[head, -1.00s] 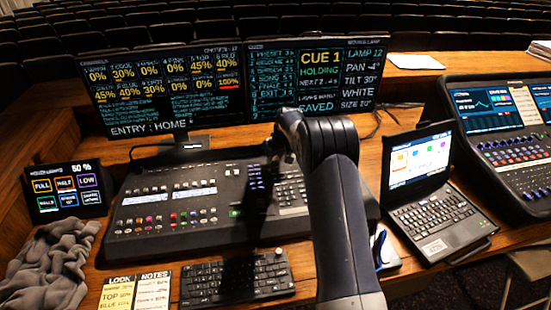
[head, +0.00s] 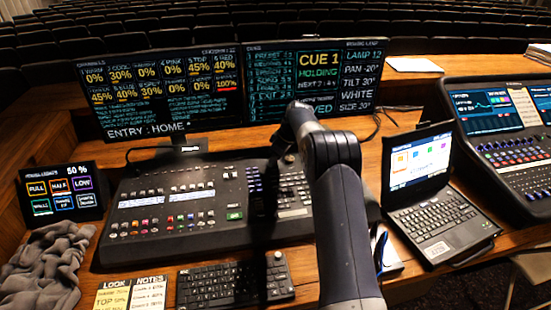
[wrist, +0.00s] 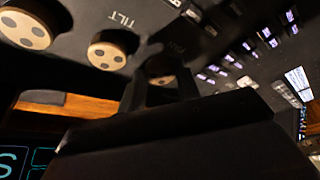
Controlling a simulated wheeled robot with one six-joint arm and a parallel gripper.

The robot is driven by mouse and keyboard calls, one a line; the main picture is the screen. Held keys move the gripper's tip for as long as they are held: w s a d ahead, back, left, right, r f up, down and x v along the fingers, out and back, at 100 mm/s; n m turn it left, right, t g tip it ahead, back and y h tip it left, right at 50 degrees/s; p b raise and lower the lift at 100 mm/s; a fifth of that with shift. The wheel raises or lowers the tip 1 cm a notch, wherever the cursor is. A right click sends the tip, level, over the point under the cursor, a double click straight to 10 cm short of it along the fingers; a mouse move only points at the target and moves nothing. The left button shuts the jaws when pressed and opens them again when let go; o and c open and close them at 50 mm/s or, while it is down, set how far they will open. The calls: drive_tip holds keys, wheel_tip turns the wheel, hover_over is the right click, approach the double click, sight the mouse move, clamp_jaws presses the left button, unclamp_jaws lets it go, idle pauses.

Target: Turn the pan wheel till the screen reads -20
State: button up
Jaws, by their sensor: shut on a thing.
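The right-hand monitor (head: 262,112) in the head view shows lamp 12 with the line PAN -20° (head: 362,70), above TILT 30°. The pan wheel (wrist: 160,66) is a small round knob on the dark console, beside its PAN label in the wrist view. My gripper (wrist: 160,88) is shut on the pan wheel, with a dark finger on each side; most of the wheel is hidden. In the head view, my arm hides the wheel. The tilt wheel (wrist: 107,54), a tan-topped knob with dark dimples, sits just left of my fingers.
Another tan-topped knob (wrist: 27,28) stands further left in the wrist view. In the head view the console (head: 135,195) has a keyboard (head: 220,284) in front, a laptop (head: 440,225) at right and a grey cloth (head: 42,268) at left.

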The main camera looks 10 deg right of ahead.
idle(0.3)
drive_tip(key=o, duration=1)
drive_tip(key=b+v, duration=0.1)
drive_tip(key=v, duration=0.9)
drive_tip(key=shift+s+r, duration=0.1)
drive_tip(key=shift+r, duration=0.3)
drive_tip(key=p+x, duration=0.1)
drive_tip(key=x, duration=0.9)
drive_tip(key=shift+f, duration=0.4)
